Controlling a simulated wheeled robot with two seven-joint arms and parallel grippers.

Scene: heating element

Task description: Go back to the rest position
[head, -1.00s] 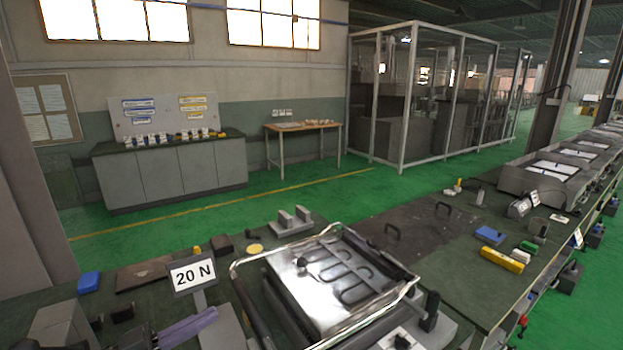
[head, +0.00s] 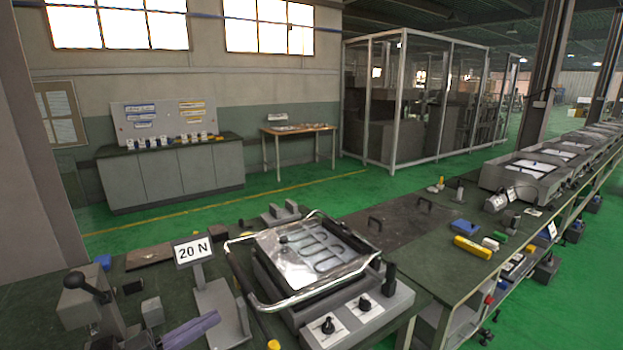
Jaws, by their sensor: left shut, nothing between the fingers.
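My left gripper (head: 205,324), with purple-grey fingers, comes in at the bottom left of the head view. It is shut and empty, above the bench and in front of the 20 N sign (head: 192,250). To its right is the heating fixture (head: 378,313), with a metal wire frame around its top. A dark looped heating element (head: 316,252) lies on its shiny plate, apart from my gripper. My right gripper is not in view.
A grey lever device (head: 88,303) stands left of my gripper. A blue block (head: 464,227) and a yellow block (head: 472,248) lie on the bench at right.

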